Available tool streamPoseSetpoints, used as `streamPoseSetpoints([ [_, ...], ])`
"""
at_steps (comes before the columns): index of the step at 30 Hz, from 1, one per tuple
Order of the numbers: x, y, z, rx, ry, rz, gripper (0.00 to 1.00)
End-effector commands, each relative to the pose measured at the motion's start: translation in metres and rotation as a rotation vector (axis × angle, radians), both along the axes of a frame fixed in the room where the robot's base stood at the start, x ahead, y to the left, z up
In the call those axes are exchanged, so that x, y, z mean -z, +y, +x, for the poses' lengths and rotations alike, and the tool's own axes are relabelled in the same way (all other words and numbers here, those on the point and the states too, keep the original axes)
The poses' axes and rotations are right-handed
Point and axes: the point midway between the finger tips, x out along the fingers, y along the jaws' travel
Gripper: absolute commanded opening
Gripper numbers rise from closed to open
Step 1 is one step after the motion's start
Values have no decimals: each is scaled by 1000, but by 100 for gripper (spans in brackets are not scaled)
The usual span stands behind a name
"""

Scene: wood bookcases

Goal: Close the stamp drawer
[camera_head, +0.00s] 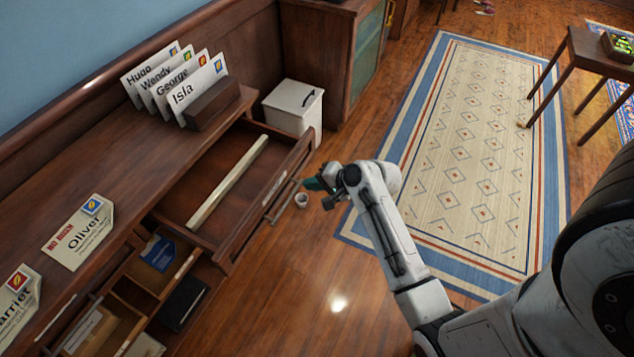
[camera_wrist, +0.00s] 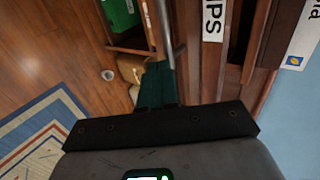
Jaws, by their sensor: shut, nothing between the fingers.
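The stamp drawer (camera_head: 217,165) is pulled out from the wooden desk in the head view. A pale divider strip lies across its inside. Its front carries a bar handle (camera_head: 281,201). In the wrist view, a white label ending in "PS" (camera_wrist: 213,18) shows on the drawer front, and the grey handle bar (camera_wrist: 165,28) runs close to the fingertips. My gripper (camera_head: 314,184) is just outside the drawer front, close to the handle. Its dark green fingers (camera_wrist: 157,80) are shut and empty. I cannot tell whether they touch the handle.
The desk top (camera_head: 128,142) holds a rack of name cards (camera_head: 187,85) and loose envelopes. Open compartments (camera_head: 120,320) lie below left. A patterned rug (camera_head: 465,150) lies right.

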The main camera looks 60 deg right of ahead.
Motion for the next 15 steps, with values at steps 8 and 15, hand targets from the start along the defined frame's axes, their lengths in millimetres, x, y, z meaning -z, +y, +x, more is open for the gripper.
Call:
streamPoseSetpoints([
  [8, 0, 0, 3, -1, 0, 1, 0],
  [15, -1, 2, 39, -4, -3, 1, 0],
])
